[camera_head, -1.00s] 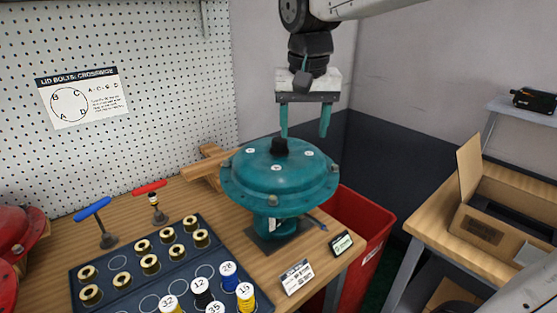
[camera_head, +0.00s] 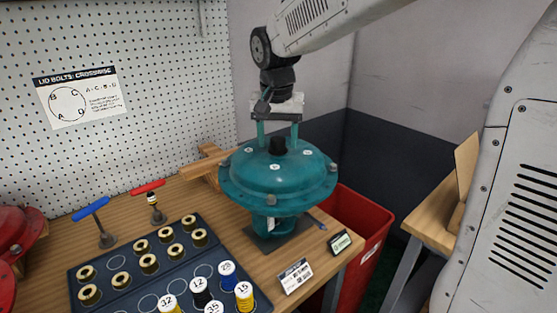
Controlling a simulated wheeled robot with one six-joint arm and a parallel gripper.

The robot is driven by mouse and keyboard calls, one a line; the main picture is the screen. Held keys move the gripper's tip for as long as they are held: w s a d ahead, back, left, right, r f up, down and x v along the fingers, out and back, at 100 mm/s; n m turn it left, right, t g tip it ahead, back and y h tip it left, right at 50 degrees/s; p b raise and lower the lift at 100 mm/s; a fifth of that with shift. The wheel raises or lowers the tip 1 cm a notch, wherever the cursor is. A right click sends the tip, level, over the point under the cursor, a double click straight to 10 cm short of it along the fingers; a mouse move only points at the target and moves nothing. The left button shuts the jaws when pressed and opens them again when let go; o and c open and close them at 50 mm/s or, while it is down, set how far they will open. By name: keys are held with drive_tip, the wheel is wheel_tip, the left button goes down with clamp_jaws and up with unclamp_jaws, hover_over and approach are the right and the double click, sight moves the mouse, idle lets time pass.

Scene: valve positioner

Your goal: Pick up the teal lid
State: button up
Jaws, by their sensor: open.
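The teal lid (camera_head: 277,177) is the domed, flanged top of the teal valve body (camera_head: 272,224), with bolts on its dome and rim and a black knob (camera_head: 278,146) at its centre. It sits level on the body, which stands on a dark base plate on the wooden bench. My gripper (camera_head: 278,139) points down over the lid, with teal fingers on either side of the black knob in this view. The fingers are apart and hold nothing. The fingertips end close to the dome; I cannot tell whether they touch it.
A dark tray (camera_head: 116,303) of brass bushings and numbered springs lies front left. Blue (camera_head: 91,209) and red (camera_head: 148,187) T-handle tools stand behind it. A wooden stand (camera_head: 206,164) is behind the lid. A red bin (camera_head: 362,222) and a cardboard box (camera_head: 467,180) are to the right.

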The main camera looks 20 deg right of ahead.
clamp_jaws()
idle(1.4)
